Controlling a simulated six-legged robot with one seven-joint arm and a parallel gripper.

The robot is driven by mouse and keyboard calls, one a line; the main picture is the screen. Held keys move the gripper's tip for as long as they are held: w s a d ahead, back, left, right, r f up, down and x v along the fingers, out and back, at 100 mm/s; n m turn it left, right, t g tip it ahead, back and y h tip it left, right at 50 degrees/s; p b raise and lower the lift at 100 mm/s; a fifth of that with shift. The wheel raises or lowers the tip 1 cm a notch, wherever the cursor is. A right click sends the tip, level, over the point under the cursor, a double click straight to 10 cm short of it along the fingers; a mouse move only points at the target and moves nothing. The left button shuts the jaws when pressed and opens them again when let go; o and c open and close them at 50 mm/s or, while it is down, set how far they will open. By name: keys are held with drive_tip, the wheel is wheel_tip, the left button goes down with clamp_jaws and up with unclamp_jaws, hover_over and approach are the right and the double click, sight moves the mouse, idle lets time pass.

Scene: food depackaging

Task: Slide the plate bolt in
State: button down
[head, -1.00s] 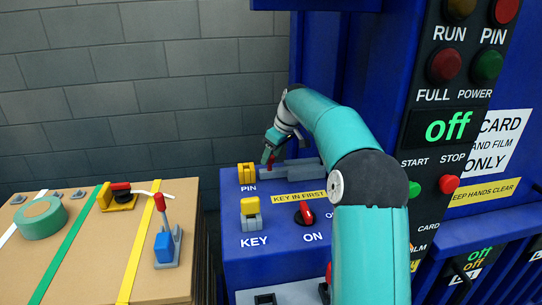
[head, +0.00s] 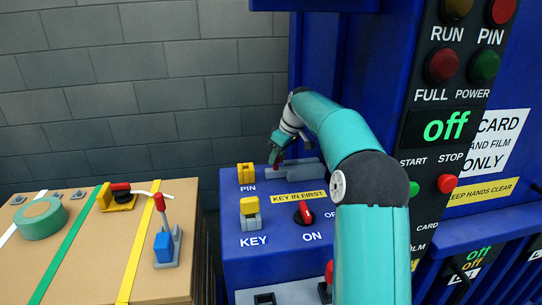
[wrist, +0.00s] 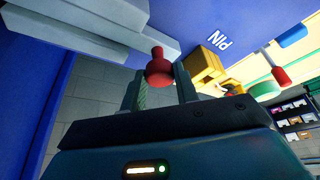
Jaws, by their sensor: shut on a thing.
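The plate bolt (head: 306,171) is a grey bar lying in a grey housing on top of the blue machine, behind the yellow "KEY IN FIRST" label. Its red knob (wrist: 158,70) shows between my fingers in the wrist view. My gripper (head: 277,157) reaches down over the bolt's left part and is shut on the red knob. In the wrist view my gripper (wrist: 160,90) has one finger on each side of the knob. The grey bars (wrist: 100,30) of the bolt and housing run to the upper left. My fingers partly hide the knob in the head view.
A yellow PIN block (head: 246,173) stands left of the bolt. A yellow key block (head: 250,212) and a red switch (head: 304,213) sit in front. The green display (head: 447,126) reads "off". A cardboard-topped bale (head: 90,250) with tape and tools stands left, across a gap.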

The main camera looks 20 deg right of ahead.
sight(286, 169)
drive_tip(key=shift+s+d, duration=0.15)
drive_tip(key=shift+d, duration=0.55)
drive_tip(key=shift+s+d, duration=0.15)
drive_tip(key=shift+d, duration=0.55)
drive_tip(key=c, duration=1.1)
unclamp_jaws()
drive_tip(key=shift+d, duration=0.1)
drive_tip(key=shift+o, duration=0.2)
